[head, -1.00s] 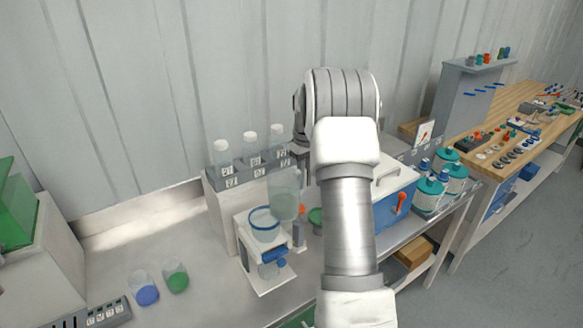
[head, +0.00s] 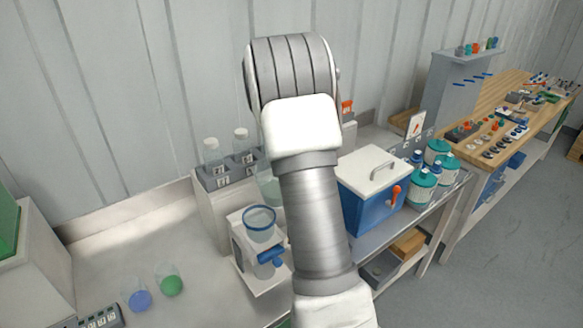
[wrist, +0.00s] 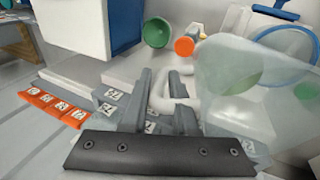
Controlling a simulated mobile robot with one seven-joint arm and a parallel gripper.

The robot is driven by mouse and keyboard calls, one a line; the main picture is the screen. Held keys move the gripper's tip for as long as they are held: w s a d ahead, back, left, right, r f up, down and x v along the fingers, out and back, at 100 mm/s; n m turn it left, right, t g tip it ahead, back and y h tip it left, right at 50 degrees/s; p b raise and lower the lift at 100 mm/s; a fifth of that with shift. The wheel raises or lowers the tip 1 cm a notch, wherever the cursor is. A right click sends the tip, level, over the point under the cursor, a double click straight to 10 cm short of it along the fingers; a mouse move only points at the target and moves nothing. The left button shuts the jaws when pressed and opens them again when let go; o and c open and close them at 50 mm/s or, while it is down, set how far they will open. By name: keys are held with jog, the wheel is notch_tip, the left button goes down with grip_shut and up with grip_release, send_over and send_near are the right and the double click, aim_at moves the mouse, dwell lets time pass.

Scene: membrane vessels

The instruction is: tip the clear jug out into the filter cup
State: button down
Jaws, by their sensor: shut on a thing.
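The clear jug (wrist: 240,95) is held by its handle between the fingers of my gripper (wrist: 160,100) in the wrist view. In the head view the jug (head: 268,188) shows only partly, just behind and above the filter cup, with my arm covering its right side. A pale tint shows in it; its tilt and liquid level are unclear. The filter cup (head: 260,226) is clear with a blue rim and sits on a white stand. Its blue rim (wrist: 288,38) also shows at the upper right of the wrist view, beyond the jug. My gripper is hidden in the head view.
A grey rack (head: 222,176) with capped bottles stands behind the stand. A blue box (head: 372,212) with a white lid is right of my arm, with teal bottles (head: 423,186) beyond. Blue (head: 140,300) and green (head: 171,286) cups are at the left front. The left bench is mostly clear.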

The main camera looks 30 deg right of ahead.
jog(key=shift+h, duration=0.7)
jog(key=shift+a+r+t+h, duration=0.2)
jog(key=shift+r+t+h, duration=0.2)
jog(key=shift+h, duration=0.4)
jog(key=shift+a+r+t+h, duration=0.2)
jog(key=shift+r+t+h, duration=0.15)
jog(key=shift+h, duration=0.45)
jog(key=shift+s+a+f+t+h+b, duration=0.25)
jog(key=shift+a+h+b, duration=0.15)
jog(key=shift+h+b, duration=0.55)
jog(key=shift+b, duration=0.3)
jog(key=shift+a+h+b, duration=0.2)
jog(key=shift+h+b, duration=0.05)
jog(key=shift+b, duration=0.25)
